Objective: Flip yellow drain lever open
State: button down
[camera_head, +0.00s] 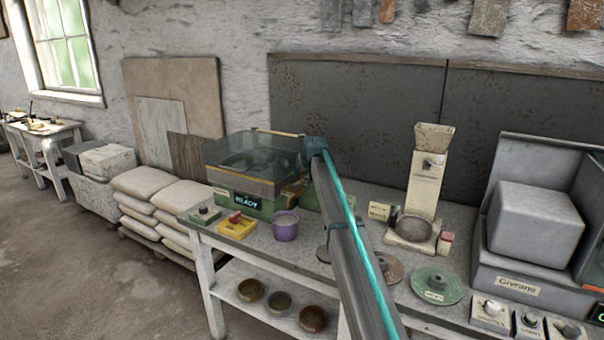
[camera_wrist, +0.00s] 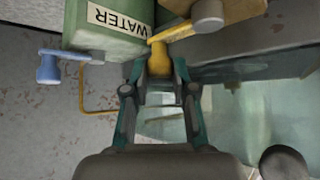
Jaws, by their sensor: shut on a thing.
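The yellow drain lever (camera_wrist: 183,33) is in the wrist view, at top centre. Its arm runs from a round grey-brown pivot (camera_wrist: 207,14) at the upper right down to a yellow knob. My gripper (camera_wrist: 160,75) is shut on this knob, with one teal finger on each side. A blue lever (camera_wrist: 48,68) sticks out at the left, beside a green box (camera_wrist: 110,40) labelled WATER, and is apart from my gripper. In the head view, my arm reaches to the right end of a glass-topped machine (camera_head: 245,160); the lever and my fingers cannot be made out there.
The machine shows a READY sign (camera_head: 247,201). A purple bucket (camera_head: 285,228) and a yellow box with a red knob (camera_head: 237,226) stand before it on the workbench (camera_head: 255,250). A beige dispenser (camera_head: 425,190) and a green disc (camera_head: 436,286) stand right of my arm.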

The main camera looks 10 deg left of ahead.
jog(key=c, duration=0.9)
grip_release()
jog(key=v, duration=1.2)
